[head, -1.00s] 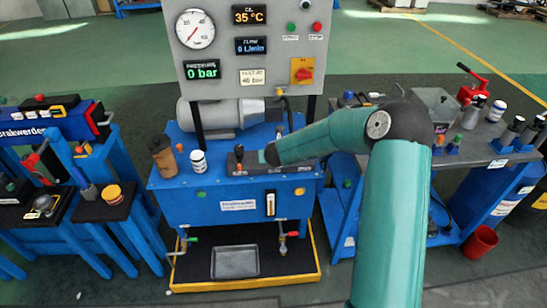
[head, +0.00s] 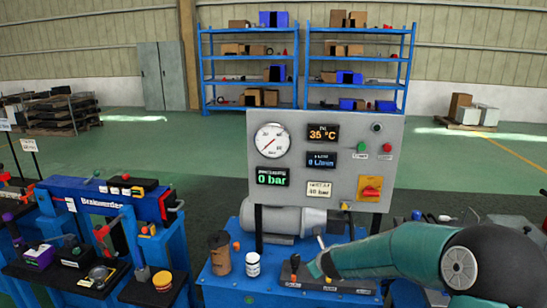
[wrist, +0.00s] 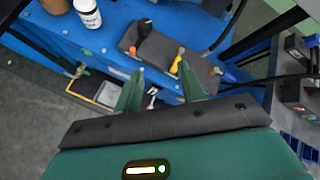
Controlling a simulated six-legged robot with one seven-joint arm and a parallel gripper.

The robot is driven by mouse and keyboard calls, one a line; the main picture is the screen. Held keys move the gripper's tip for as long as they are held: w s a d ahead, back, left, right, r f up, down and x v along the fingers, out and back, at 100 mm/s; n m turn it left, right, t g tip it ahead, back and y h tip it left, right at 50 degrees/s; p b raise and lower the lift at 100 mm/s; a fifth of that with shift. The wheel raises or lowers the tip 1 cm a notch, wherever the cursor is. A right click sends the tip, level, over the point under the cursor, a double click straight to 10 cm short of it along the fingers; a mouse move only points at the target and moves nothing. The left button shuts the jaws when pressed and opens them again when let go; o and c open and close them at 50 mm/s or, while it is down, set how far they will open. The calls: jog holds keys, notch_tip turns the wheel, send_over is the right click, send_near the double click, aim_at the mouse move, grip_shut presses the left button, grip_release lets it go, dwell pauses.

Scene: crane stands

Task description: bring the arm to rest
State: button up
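My arm (head: 400,250) reaches in from the lower right of the head view. My gripper (wrist: 160,72) shows in the wrist view with its two green fingers apart and nothing seen held between them. It is close to the dark valve block (wrist: 160,48) on the blue bench (wrist: 50,38). The block bears a black-knobbed lever (wrist: 145,28), an orange knob and a yellow piece (wrist: 177,63) near the right fingertip. I cannot tell whether the finger touches it. In the head view the gripper is beside the block's levers, and its fingertips are hard to make out.
A grey gauge panel (head: 325,160) stands behind the block. A blue stand (head: 110,210) is at the left, shelves (head: 305,60) at the back. Open green floor lies between.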

jog(key=s+a+r+n+g+y, duration=0.1)
jog(key=s+a+r+n, duration=0.2)
jog(key=s+r+n, duration=0.5)
jog(key=s+a+r+n+g, duration=0.1)
jog(key=s+a+r+n, duration=0.1)
jog(key=s+r+n, duration=0.55)
jog(key=s+d+r+n+g, duration=0.1)
jog(key=s+d+n, duration=0.1)
jog(key=s+n, duration=0.5)
jog(key=s+d+n+g+h, duration=0.1)
jog(key=s+d+n, duration=0.2)
jog(key=s+n, duration=0.4)
jog(key=s, duration=0.9)
jog(key=shift+s+d+r, duration=0.15)
jog(key=shift+s+r, duration=0.2)
jog(key=shift+s, duration=0.05)
